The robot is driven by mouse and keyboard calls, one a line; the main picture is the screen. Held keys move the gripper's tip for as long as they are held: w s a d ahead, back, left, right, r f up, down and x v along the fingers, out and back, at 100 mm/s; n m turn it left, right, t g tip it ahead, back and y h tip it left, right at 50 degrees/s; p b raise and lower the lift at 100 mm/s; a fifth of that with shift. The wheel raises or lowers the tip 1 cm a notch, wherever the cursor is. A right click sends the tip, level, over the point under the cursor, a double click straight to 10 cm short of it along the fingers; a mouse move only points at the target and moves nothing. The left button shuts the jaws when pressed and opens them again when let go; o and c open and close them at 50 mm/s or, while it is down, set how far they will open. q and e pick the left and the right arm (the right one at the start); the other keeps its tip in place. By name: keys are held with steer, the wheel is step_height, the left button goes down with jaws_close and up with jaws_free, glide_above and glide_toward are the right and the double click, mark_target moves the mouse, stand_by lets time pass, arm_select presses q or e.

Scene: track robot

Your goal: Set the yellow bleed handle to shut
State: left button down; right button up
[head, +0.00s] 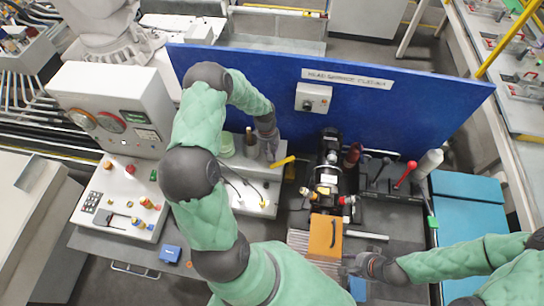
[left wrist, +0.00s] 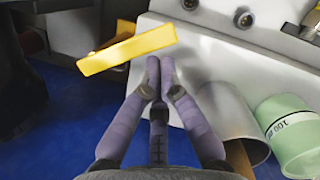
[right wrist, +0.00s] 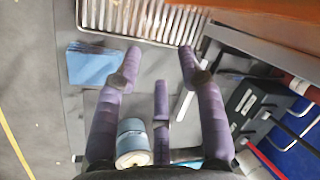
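The yellow bleed handle (head: 283,162) is a flat bar on the side of the light grey unit (head: 258,190), left of the black pump. In the left wrist view the handle (left wrist: 127,52) lies slightly tilted just beyond the fingertips, its right end closest to them. My left gripper (head: 269,150) is beside the handle at the unit's back. Its fingers (left wrist: 160,65) are drawn together with nothing visible between them; whether the tips touch the handle I cannot tell. My right gripper (head: 362,266) is near the bench front, with its fingers (right wrist: 160,54) apart and empty.
A blue panel (head: 400,105) stands behind the bench. The black pump (head: 327,165), an orange box (head: 325,236) and a red-knobbed lever (head: 408,172) crowd the middle and right.

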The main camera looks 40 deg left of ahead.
mark_target(275, 166)
arm_select(q)
steer(key=shift+s+d, duration=0.1)
steer(key=shift+s+d+f+n+b, duration=0.1)
steer(key=shift+s+d+n+b, duration=0.35)
steer(key=shift+n, duration=0.45)
steer(key=shift+s+d+n+t+b, duration=0.2)
steer(key=shift+d+n+t+b, duration=0.15)
steer(key=shift+n, duration=0.25)
steer(key=shift+s+d+n+t+b, duration=0.2)
steer(key=shift+d+n, duration=0.2)
steer(key=shift+n, duration=0.2)
steer(key=d+n, duration=0.1)
steer(key=d+n+b, duration=0.1)
steer(key=n, duration=0.1)
steer(key=d+n+t, duration=0.1)
steer(key=shift+s+d, duration=0.35)
steer(key=shift+d, duration=0.15)
steer(key=shift+w+b, duration=0.15)
steer(key=shift+b, duration=0.15)
steer(key=shift+w+a, duration=0.5)
steer(key=shift+a, duration=0.05)
